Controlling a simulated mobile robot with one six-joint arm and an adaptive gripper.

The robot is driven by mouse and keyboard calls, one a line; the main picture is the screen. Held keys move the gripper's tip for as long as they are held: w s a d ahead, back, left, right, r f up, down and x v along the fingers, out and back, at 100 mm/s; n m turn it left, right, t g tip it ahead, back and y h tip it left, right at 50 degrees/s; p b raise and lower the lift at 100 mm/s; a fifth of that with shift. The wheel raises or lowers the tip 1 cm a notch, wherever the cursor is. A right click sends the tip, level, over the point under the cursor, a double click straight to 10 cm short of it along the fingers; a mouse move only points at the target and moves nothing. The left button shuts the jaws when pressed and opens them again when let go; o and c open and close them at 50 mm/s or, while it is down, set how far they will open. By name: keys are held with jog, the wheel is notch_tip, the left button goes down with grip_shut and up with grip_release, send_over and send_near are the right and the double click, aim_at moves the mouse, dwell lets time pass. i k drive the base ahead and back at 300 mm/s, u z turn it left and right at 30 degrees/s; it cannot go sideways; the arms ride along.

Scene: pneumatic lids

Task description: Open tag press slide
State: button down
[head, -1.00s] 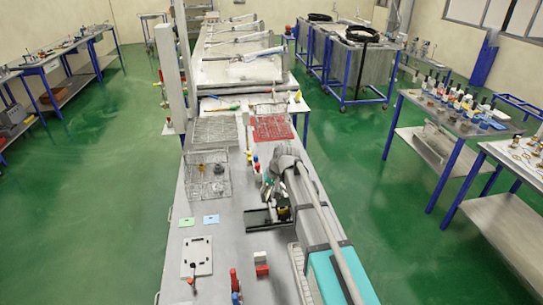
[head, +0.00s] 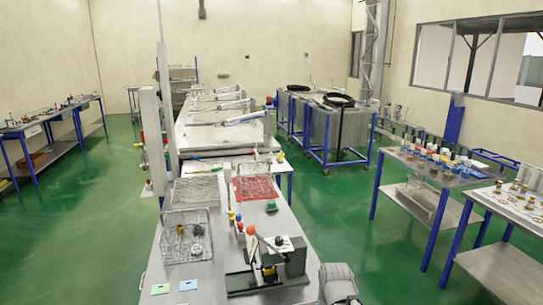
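What looks like the tag press (head: 294,259) stands on the near bench in the head view. It has a dark block, a pale top plate with a black knob, and a lever with a red-orange ball end pointing up and left. A dark flat base (head: 241,282) extends to its left, with a small brass-coloured piece (head: 269,273) beside the block. I cannot tell which part is its slide or how far it stands out. A rounded grey link of my arm shows at the lower right, apart from the press in the picture. My gripper is out of view.
A wire basket (head: 164,249) with small parts stands left of the press. Green (head: 160,288) and blue (head: 188,284) tags lie in front of it. Behind are a grey wire rack (head: 197,188), a red wire tray (head: 258,189) and a green object (head: 271,206). Coloured knobs (head: 239,222) stand nearby.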

aim_at(260, 280)
jog(key=z, duration=2.05)
jog(key=k, duration=1)
jog(key=u, duration=0.05)
